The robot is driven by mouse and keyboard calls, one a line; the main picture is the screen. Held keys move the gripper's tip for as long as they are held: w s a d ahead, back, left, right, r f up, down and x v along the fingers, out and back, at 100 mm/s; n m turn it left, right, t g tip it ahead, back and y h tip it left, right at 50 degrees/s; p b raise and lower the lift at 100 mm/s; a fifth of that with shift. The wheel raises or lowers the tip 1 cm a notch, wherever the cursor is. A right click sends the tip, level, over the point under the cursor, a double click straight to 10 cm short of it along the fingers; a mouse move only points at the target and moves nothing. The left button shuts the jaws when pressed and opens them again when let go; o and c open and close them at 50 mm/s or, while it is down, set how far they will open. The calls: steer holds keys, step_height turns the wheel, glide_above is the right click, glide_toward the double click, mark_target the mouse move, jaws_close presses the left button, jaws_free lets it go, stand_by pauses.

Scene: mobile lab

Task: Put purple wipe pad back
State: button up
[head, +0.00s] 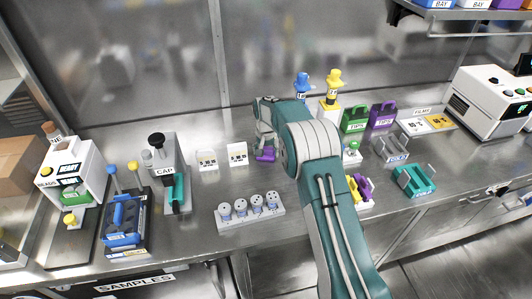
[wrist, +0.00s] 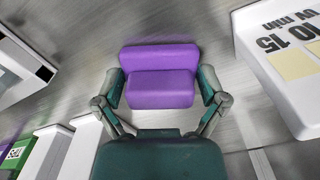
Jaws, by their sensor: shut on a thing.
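The purple wipe pad (wrist: 160,88) sits between the two fingers of my gripper (wrist: 161,93) in the wrist view, with one finger against each side. Its back part stands as a ridge behind a flatter front part. In the head view the pad (head: 265,155) shows below my gripper, left of my arm, above the steel bench. A small holder with yellow and purple pieces (head: 360,188) stands right of my arm, partly hidden by it.
White label cards (head: 237,154) stand just left of the pad. A white strip of round pots (head: 250,209) lies in front. Green and purple tip boxes (head: 383,115) and a teal tray (head: 413,181) are to the right. A capping device (head: 169,172) stands left.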

steer(key=o, duration=0.8)
steer(key=shift+o, duration=0.2)
